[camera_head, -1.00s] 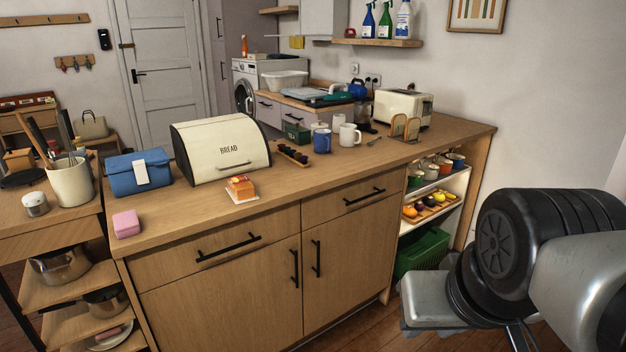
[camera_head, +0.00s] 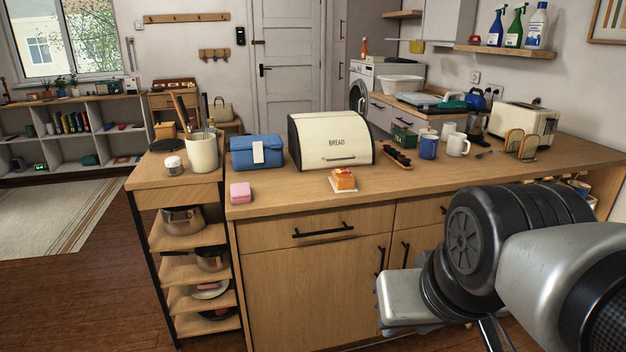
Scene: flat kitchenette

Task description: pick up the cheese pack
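An orange pack (camera_head: 343,179), which looks like the cheese pack, sits on the wooden counter (camera_head: 300,199) in front of the cream bread box. A white sheet or small board (camera_head: 338,189) shows under it. My arm fills the lower right, in front of the cabinet and well apart from the pack. The grey part at its end looks like my gripper (camera_head: 402,302). Its fingers cannot be made out, so I cannot see whether it is open or shut. Nothing is seen held in it.
The bread box (camera_head: 330,141) stands behind the pack. A blue box (camera_head: 257,152) and a pink block (camera_head: 240,193) are to its left. A dark tray (camera_head: 397,158), mugs (camera_head: 428,147) and a toaster (camera_head: 524,122) are to its right. Floor is open at lower left.

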